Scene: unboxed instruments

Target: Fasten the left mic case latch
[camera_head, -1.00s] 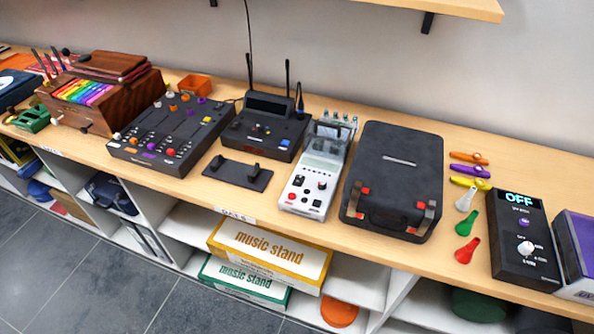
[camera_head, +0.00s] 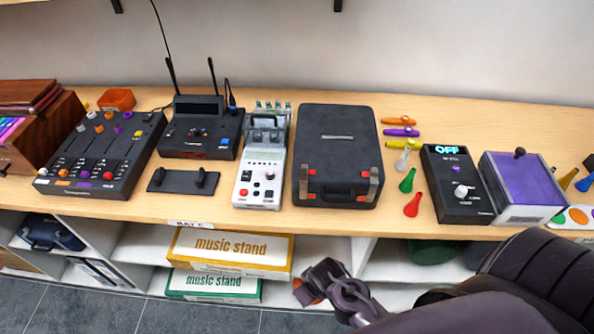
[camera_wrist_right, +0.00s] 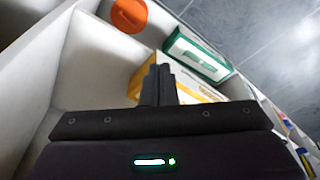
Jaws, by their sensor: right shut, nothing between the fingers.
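The black mic case (camera_head: 338,148) stands closed on the shelf top, right of the white device. Its front shows two latches with red parts, the left latch (camera_head: 311,182) and the right latch (camera_head: 374,183). I cannot tell from here whether either latch is fastened. My right gripper (camera_head: 308,292) is in front of the shelf, below the top and below the case, clear of it. In the right wrist view its fingers (camera_wrist_right: 160,78) are together and empty. My left gripper is out of view.
A white device (camera_head: 262,165) stands close left of the case. Colored whistles (camera_head: 408,180) and a black OFF box (camera_head: 457,185) lie to its right. The music stand boxes (camera_head: 230,252) sit in the cubbies below the wooden top's front edge.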

